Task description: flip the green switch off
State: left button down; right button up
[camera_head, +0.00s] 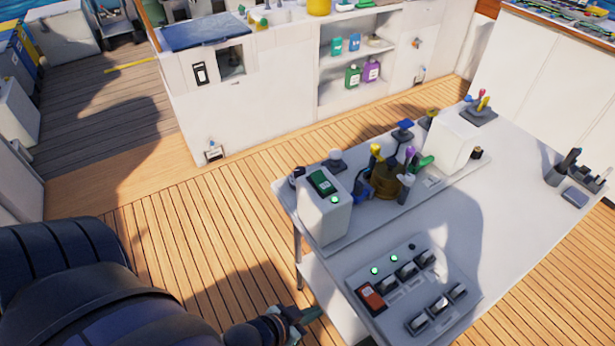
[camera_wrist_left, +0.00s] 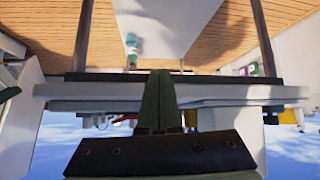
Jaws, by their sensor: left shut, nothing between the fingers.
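My left gripper (camera_head: 312,314) is low at the bottom of the head view, left of the table's edge and apart from the switch. Its fingers are shut together with nothing between them, as the left wrist view (camera_wrist_left: 160,76) shows. That view looks upside down toward the table's edge, and I cannot make out the green switch there. My right gripper is not in view.
The table (camera_head: 500,220) carries a panel (camera_head: 450,310) with a red switch (camera_head: 371,297), several other switches and two lit green lights. The wooden floor left of the table is clear.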

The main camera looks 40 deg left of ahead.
pick_arm(q)
jog(key=w+a+r+m+t+h+b, duration=0.1)
jog(key=w+a+r+t+b, duration=0.25)
jog(key=a, duration=0.35)
jog(key=w+a+r+m+t+b, duration=0.1)
jog(key=w+a+r+t+b, duration=0.2)
jog(key=a, duration=0.4)
jog(key=w+a+r+m+t+h+b, duration=0.1)
jog(key=r+m+h, duration=0.2)
jog(key=r, duration=0.4)
jog(key=w+a+r+m+t+h, duration=0.1)
jog(key=a+r+m+t+h, duration=0.1)
jog(key=r+h, duration=0.2)
notch_tip(320, 180, up, 3)
jog(key=shift+a+f+m+b, duration=0.15)
jog(key=shift+a+m+b, duration=0.1)
jog(key=shift+m+b, duration=0.15)
jog(key=shift+w, duration=0.15)
